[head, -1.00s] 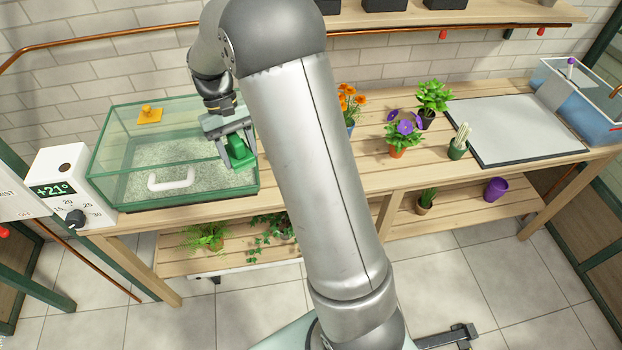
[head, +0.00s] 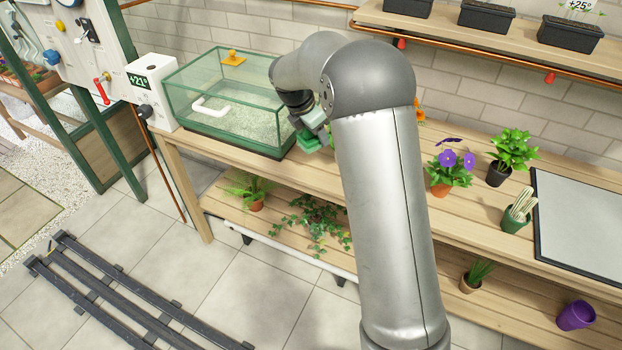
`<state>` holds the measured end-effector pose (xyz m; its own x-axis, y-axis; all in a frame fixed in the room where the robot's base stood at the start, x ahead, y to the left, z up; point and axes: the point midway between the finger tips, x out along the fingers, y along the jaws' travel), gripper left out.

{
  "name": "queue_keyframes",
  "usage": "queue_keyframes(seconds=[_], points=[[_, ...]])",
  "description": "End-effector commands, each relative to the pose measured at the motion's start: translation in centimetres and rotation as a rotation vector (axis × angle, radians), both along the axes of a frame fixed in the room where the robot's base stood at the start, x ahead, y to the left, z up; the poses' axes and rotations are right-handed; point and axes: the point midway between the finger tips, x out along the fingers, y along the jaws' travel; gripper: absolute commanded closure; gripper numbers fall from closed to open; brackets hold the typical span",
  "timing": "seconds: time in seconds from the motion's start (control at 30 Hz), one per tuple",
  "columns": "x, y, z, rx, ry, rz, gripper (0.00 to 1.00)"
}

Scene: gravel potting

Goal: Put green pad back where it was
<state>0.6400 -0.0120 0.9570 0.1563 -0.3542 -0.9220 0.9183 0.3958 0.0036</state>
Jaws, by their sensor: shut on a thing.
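My gripper (head: 314,132) is shut on the green pad (head: 308,141), a small green block. The pad is at the right end of the glass tank (head: 232,134), by its front right corner. My gripper and forearm partly hide it, and I cannot tell whether it touches the bench or the tank.
A white thermostat box (head: 152,92) stands left of the tank. Purple flowers (head: 449,170), a leafy green plant (head: 512,148) and a green pot of labels (head: 518,211) stand on the bench (head: 480,215) to the right. Potted plants sit on the lower shelf. Floor rails (head: 130,300) lie at lower left.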

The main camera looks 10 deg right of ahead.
Motion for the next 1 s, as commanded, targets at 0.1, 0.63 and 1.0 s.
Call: queue_keyframes(seconds=[0.1, 0.63, 1.0], points=[[2.0, 0.0, -1.3, 0.001, -0.002, 0.253, 0.75], [3.8, 0.5, -6.6, 0.001, 0.007, 0.514, 0.75], [3.8, 0.5, -10.6, 0.001, 0.008, 0.513, 0.75]])
